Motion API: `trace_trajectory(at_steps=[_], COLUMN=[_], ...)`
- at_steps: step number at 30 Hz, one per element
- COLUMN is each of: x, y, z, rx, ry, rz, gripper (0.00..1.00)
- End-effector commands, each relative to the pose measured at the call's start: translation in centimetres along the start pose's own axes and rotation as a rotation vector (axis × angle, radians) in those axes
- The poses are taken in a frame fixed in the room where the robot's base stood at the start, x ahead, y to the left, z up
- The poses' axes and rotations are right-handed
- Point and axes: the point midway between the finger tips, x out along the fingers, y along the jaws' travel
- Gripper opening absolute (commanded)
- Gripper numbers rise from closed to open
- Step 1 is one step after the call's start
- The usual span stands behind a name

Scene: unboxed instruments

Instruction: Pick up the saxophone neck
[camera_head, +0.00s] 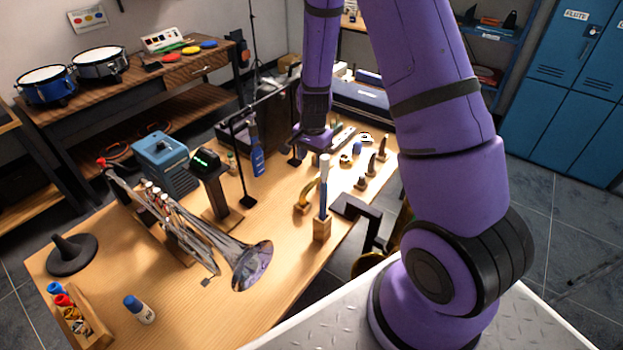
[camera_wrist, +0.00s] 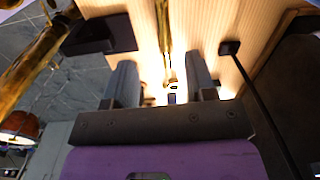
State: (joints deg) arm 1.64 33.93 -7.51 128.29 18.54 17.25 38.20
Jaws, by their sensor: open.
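A curved gold tube, which looks like the saxophone neck (camera_head: 307,190), stands on a small wooden block near the table's right edge in the head view. In the wrist view, a slim gold piece (camera_wrist: 163,35) shows beyond the gap between my fingers; it is probably the same neck, partly cut off by the frame. My gripper (camera_wrist: 164,82) is open, with its two grey fingers wide apart and nothing held between them. In the head view my wrist hangs above the table behind the neck, and the fingers are hard to make out.
A blue upright brush-like item (camera_head: 324,190) on a wooden block stands right beside the neck. A thin black stand (camera_head: 240,165) rises behind. Several small mouthpieces (camera_head: 372,165) stand at the right. A larger gold instrument (camera_wrist: 30,65) shows at left.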

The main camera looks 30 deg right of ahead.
Motion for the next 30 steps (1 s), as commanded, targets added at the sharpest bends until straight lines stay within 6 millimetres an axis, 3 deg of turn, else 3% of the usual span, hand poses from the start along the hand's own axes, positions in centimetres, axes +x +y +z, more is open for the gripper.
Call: trace_trajectory(at_steps=[3,18,30], x=[2.5,8.2,11.2], y=[0.4,0.8,0.7], z=[-0.4,-0.8,-1.1], rx=[0.045,0.072,0.071], ry=[0.001,0.003,0.002], rz=[0.024,0.037,0.037], gripper=[0.51,0.51,0.51])
